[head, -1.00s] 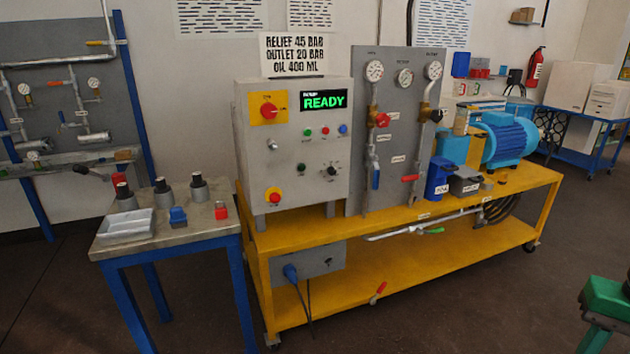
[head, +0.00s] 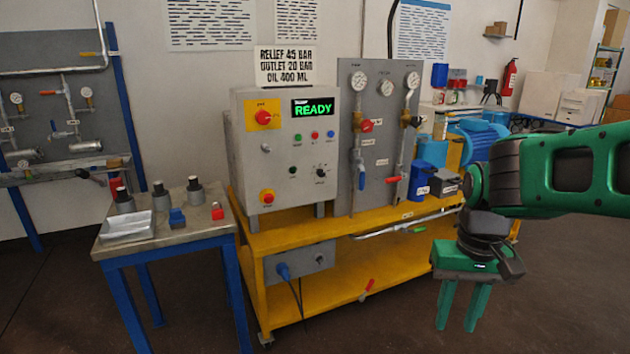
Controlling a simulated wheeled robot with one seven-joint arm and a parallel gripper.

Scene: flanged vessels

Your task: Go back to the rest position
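My gripper (head: 457,318) is at the lower right of the head view, at the end of my green and black arm. Its two green fingers point down and stand apart with nothing between them. It hangs in front of the right part of the yellow cart (head: 345,290), and the arm hides part of the blue motor (head: 478,138) behind it. The control box (head: 283,157) on the cart has a lit screen (head: 312,107) reading READY.
A small blue-legged table (head: 160,240) stands left of the cart, with a metal tray (head: 127,227), several grey cylinders and small red and blue blocks. The dark floor (head: 400,335) is clear in front.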

